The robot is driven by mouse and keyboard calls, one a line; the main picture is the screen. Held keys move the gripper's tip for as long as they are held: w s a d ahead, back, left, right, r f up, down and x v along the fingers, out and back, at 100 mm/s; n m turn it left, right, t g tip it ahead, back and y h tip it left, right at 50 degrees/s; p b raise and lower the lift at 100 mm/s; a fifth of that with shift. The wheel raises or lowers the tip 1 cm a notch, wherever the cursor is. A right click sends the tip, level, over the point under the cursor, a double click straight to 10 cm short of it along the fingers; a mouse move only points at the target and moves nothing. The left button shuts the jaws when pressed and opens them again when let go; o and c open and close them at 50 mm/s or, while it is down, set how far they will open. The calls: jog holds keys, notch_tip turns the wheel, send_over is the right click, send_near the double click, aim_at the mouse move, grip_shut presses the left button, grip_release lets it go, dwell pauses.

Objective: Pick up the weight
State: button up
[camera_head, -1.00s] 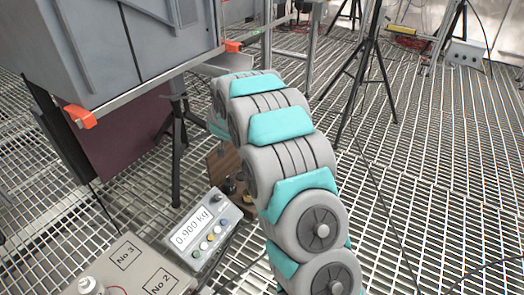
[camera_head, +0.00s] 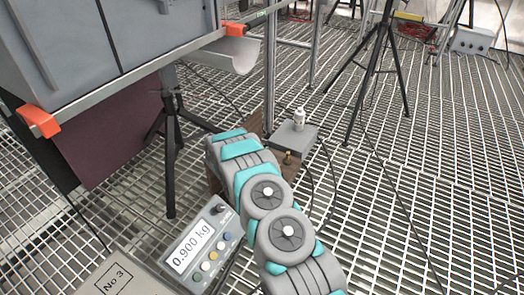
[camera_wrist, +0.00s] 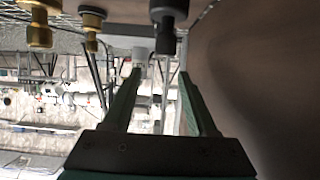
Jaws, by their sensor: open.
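A small white weight (camera_head: 299,118) stands upright on a grey scale plate (camera_head: 306,137) beyond my arm in the head view. A brass weight (camera_head: 287,158) shows beside my arm, near the plate's front edge. In the wrist view, two brass weights (camera_wrist: 40,28) (camera_wrist: 91,30) and a dark weight (camera_wrist: 168,18) appear upside down along the top edge. My gripper (camera_wrist: 160,75) is open, its two fingers apart with nothing clamped between them. A pale object shows near the left fingertip; I cannot tell whether it is the white weight. My arm hides the gripper in the head view.
A display box (camera_head: 200,244) reading 0.900 kg stands at the lower left, beside a grey case marked No 3 (camera_head: 115,281). A grey cabinet (camera_head: 100,45) overhangs the upper left. Black tripods (camera_head: 373,70) and cables stand on the grating. The right-hand floor is largely clear.

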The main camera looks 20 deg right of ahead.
aim_at(267, 144)
jog(key=shift+x, duration=1.65)
jog(key=w+d+f, duration=0.1)
jog(key=w+d+f+b, duration=0.1)
jog(key=f, duration=0.1)
jog(key=shift+d, duration=0.25)
jog(key=shift+w+d, duration=0.35)
grip_shut()
